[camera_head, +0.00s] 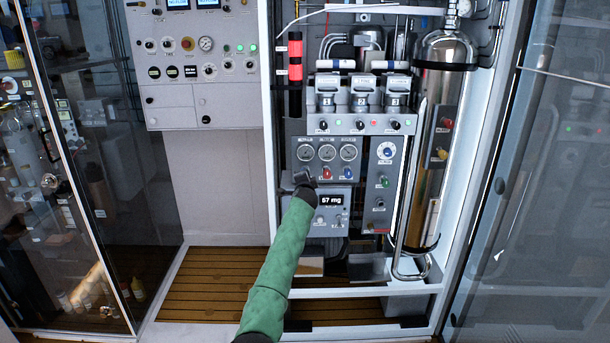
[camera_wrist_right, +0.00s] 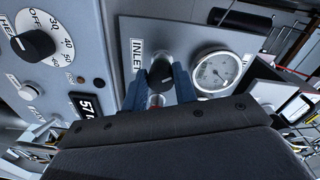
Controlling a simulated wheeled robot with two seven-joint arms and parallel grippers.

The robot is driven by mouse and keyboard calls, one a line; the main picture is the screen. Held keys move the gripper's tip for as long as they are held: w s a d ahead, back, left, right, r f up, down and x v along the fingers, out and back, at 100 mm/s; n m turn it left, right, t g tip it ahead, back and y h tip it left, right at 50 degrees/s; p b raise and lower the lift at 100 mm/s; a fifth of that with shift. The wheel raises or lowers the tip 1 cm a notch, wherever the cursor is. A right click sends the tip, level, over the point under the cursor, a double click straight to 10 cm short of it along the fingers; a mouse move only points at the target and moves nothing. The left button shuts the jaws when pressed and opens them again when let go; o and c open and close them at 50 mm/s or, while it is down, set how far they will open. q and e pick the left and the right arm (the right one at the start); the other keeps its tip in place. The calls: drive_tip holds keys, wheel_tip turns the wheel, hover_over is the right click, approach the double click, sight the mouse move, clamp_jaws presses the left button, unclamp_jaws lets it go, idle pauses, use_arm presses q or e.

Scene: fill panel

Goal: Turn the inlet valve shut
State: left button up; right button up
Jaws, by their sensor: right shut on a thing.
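The inlet valve is a black round knob (camera_wrist_right: 161,68) on a grey plate, beside a label (camera_wrist_right: 137,60) whose visible letters read "INLE". My right gripper (camera_wrist_right: 160,78) has its two blue fingers on either side of the knob, shut on it. In the head view my right gripper (camera_head: 305,181) is at the left part of the panel, beside the "57 mg" display (camera_head: 331,200). The knob is hidden there behind the gripper. My left gripper is not in view.
A round pressure gauge (camera_wrist_right: 217,70) sits close to the knob. Another black dial (camera_wrist_right: 35,44) with numbers is on the adjoining face. Three gauges (camera_head: 327,152) and a red knob (camera_head: 327,173) are above the display. A metal cylinder (camera_head: 430,130) stands at right.

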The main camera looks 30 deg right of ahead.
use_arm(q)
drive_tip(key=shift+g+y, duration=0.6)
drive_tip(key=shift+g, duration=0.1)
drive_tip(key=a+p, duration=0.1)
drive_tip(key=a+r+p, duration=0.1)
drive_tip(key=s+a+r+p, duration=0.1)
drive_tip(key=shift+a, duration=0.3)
use_arm(e)
drive_tip(key=m, duration=0.6)
drive_tip(key=shift+r+m+y, duration=0.1)
drive_tip(key=shift+m+y, duration=0.2)
drive_tip(key=o, duration=1)
drive_tip(key=shift+c, duration=0.2)
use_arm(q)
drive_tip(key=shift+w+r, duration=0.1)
use_arm(e)
drive_tip(key=shift+a, duration=0.1)
